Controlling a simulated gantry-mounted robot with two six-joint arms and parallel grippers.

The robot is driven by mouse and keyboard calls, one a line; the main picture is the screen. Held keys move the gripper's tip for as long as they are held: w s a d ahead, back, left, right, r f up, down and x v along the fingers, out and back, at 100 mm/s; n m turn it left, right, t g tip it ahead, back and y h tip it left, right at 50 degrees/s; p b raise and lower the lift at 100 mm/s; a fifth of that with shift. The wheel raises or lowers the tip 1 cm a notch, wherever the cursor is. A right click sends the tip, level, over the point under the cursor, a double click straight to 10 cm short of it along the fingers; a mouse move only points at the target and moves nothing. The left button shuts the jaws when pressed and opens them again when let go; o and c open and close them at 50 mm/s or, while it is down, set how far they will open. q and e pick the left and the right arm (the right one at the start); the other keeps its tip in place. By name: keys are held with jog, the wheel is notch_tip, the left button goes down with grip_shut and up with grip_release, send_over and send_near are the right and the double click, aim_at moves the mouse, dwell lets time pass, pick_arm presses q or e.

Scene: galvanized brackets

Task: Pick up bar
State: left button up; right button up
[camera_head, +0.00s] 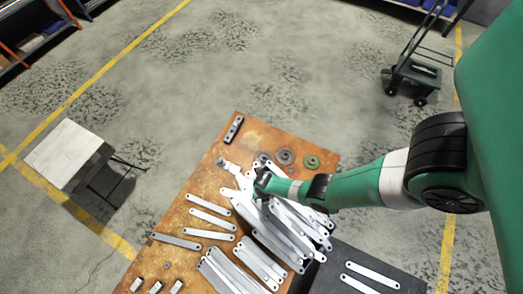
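Many flat galvanized bars with holes at their ends lie on a rusty orange-brown table. A large heaped pile of bars (291,237) is at the table's right side. Single bars (209,204) lie apart to the left of the pile, and close-set rows of bars (225,274) lie at the front. My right gripper (262,184) comes in from the right and is over the upper end of the pile. Its fingers are small and partly hidden, so I cannot tell whether it holds a bar. My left gripper is not in view.
Two bars (371,275) lie on a dark surface right of the table (181,206). Round metal parts (285,157) sit at its far edge, and small blocks (156,287) at its front left. A white-topped stand (70,151) and a cart (415,72) stand on open floor.

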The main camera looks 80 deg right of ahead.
jog(key=shift+r, duration=0.1)
grip_shut()
dwell(0.3)
jog(key=shift+r, duration=0.1)
notch_tip(320, 180, up, 4)
jog(key=p, duration=0.5)
jog(key=shift+s+a+r, duration=0.1)
jog(key=shift+r, duration=0.15)
jog(key=s+a+r+p, duration=0.8)
jog(key=s+a+p, duration=0.1)
jog(key=s, duration=0.1)
jog(key=shift+a+r, duration=0.15)
jog(key=shift+a, duration=0.05)
